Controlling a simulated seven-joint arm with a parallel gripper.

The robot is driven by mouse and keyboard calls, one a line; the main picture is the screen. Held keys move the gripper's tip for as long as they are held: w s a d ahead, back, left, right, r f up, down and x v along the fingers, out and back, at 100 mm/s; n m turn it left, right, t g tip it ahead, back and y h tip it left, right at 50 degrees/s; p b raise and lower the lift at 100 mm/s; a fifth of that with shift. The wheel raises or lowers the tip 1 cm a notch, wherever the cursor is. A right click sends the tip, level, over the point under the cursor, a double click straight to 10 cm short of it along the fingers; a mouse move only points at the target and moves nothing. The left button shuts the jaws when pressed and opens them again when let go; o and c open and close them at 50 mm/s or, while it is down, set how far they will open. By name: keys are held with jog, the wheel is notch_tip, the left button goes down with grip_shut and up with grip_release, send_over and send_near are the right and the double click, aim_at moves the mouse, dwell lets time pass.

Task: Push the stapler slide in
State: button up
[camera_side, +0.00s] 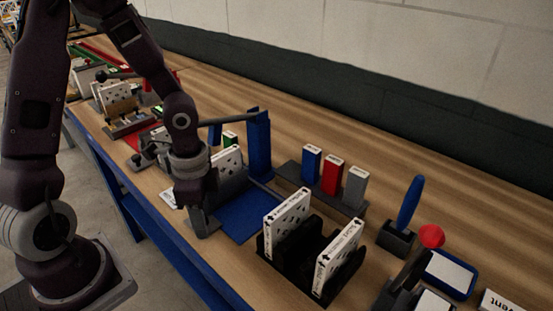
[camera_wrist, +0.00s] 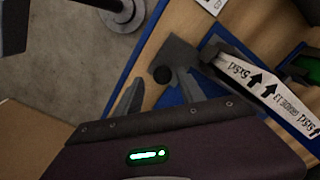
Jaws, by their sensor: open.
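The stapler station has a blue upright (camera_side: 259,150) and a flat blue plate (camera_side: 240,217) in the side view. A grey slide part (camera_wrist: 180,52) with a round black knob (camera_wrist: 162,74) shows in the wrist view; I take this as the stapler slide. My gripper (camera_wrist: 161,90) is open, its two grey fingers pointing toward the knob, one on each side in the picture. Contact cannot be told.
A black rack (camera_side: 292,268) with white boxes stands in front right of the station. Blue, red and grey blocks (camera_side: 332,175) stand behind it. A blue-handled tool (camera_side: 410,203) and a red knob (camera_side: 432,236) are at right. The table's blue front edge runs close by my gripper.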

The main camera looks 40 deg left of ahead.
jog(key=d, duration=0.6)
jog(key=shift+d+r, duration=0.3)
jog(key=shift+d, duration=0.05)
notch_tip(320, 180, up, 7)
jog(key=w+d+r+n, duration=0.9)
jog(key=d+r, duration=0.2)
jog(key=r, duration=0.2)
jog(key=shift+w+d+r, duration=0.2)
jog(key=shift+d+r, duration=0.05)
jog(key=shift+r, duration=0.1)
jog(key=s+a+f+m, duration=0.9)
jog(key=a+f, duration=0.4)
jog(key=f, duration=0.8)
jog(key=shift+s+d+f, duration=0.15)
jog(key=shift+s, duration=0.1)
